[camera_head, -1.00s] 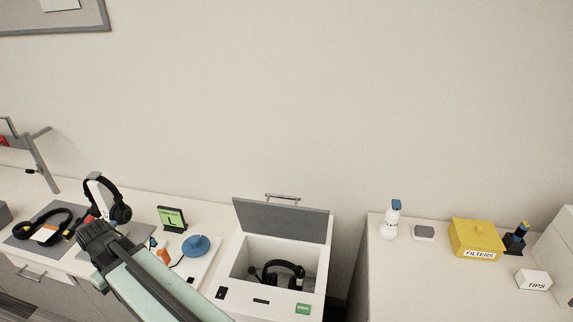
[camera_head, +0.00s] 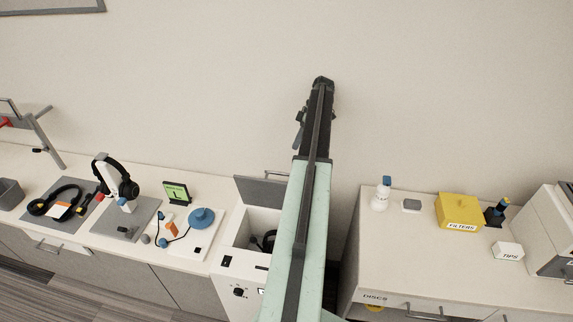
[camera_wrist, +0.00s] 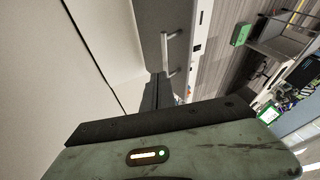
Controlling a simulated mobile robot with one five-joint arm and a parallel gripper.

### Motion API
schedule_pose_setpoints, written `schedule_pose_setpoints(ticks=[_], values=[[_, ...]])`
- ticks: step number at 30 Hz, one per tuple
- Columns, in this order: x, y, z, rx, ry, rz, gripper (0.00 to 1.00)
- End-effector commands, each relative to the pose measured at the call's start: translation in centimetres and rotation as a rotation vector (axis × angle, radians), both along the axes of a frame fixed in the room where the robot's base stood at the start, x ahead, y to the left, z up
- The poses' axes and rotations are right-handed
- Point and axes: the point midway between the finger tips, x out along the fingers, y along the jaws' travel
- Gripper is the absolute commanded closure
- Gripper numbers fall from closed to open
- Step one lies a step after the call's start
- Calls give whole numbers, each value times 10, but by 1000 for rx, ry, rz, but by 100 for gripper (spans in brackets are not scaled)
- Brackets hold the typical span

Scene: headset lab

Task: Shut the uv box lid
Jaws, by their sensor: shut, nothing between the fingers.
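A bar handle (camera_head: 276,174) is at the lid's top edge. A black headset (camera_head: 269,240) lies inside, partly hidden by my arm, which also covers the box's right side. My gripper (camera_head: 300,132) is shut and empty, above the lid and to its right in the picture, against the wall behind. In the wrist view the lid's grey face (camera_wrist: 152,22) and handle (camera_wrist: 170,52) show beyond the dark fingers (camera_wrist: 156,90). I see no contact with the lid.
Left of the box are a blue round pad (camera_head: 201,218), a green-screened display (camera_head: 176,192) and a headset on a stand (camera_head: 125,185). A right counter holds a white bottle (camera_head: 381,196), a yellow filters box (camera_head: 459,210) and a tips box (camera_head: 507,251).

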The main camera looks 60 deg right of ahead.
Motion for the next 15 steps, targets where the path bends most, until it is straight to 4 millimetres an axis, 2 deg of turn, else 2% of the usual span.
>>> schedule_pose_setpoints(ticks=[4,8,15], values=[[1,3,-4,-1,0,1,100],[4,9,-17,-1,0,1,100],[12,29,-58,0,1,3,100]])
